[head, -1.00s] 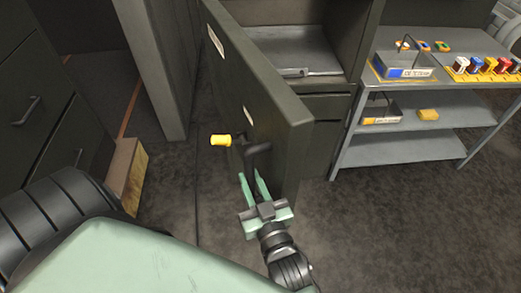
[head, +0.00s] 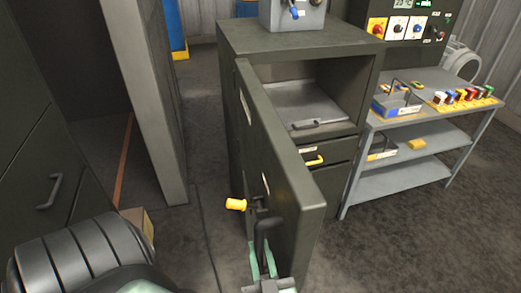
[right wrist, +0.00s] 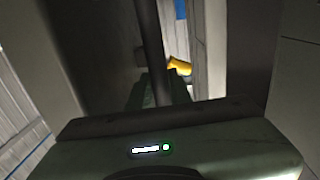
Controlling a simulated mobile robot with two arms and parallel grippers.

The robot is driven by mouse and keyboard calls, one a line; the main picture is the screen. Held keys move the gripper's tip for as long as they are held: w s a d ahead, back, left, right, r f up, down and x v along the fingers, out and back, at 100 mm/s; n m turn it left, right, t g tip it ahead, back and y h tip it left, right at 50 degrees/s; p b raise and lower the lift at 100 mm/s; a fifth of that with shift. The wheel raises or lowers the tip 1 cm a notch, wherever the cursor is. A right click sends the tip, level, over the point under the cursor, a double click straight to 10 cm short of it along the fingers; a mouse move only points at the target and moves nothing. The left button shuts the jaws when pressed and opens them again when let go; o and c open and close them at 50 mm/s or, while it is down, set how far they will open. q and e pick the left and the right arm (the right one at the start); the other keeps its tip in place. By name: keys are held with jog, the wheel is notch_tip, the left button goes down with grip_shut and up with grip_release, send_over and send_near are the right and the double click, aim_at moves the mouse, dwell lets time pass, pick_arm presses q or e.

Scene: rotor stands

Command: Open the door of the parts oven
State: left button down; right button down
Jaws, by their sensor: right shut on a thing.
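The parts oven (head: 300,40) is a dark grey cabinet with an open chamber. Its door (head: 285,165) stands swung far out from the chamber, towards me. A dark bar handle (head: 265,232) and a yellow-ended lever (head: 236,204) are on the door's outer face. My right gripper (head: 263,265) is shut on the handle, low in the head view. In the right wrist view the dark handle (right wrist: 152,45) runs down between the fingers, and the yellow end (right wrist: 180,66) shows behind it. My left gripper is not in view.
A grey shelf unit (head: 400,180) with bins stands at the right. A grey panel (head: 150,100) and dark drawers (head: 35,170) are at the left. Floor right of the door is clear.

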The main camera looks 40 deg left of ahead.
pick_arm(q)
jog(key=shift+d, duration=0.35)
pick_arm(e)
jog(key=shift+w+r, duration=0.2)
jog(key=shift+r, duration=0.25)
jog(key=c, duration=1.3)
grip_release()
jog(key=shift+c, duration=0.2)
jog(key=shift+o, duration=0.2)
jog(key=shift+a+f, duration=0.2)
jog(key=shift+f, duration=0.15)
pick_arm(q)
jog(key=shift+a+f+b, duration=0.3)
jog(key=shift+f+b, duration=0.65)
pick_arm(e)
jog(key=v, duration=0.8)
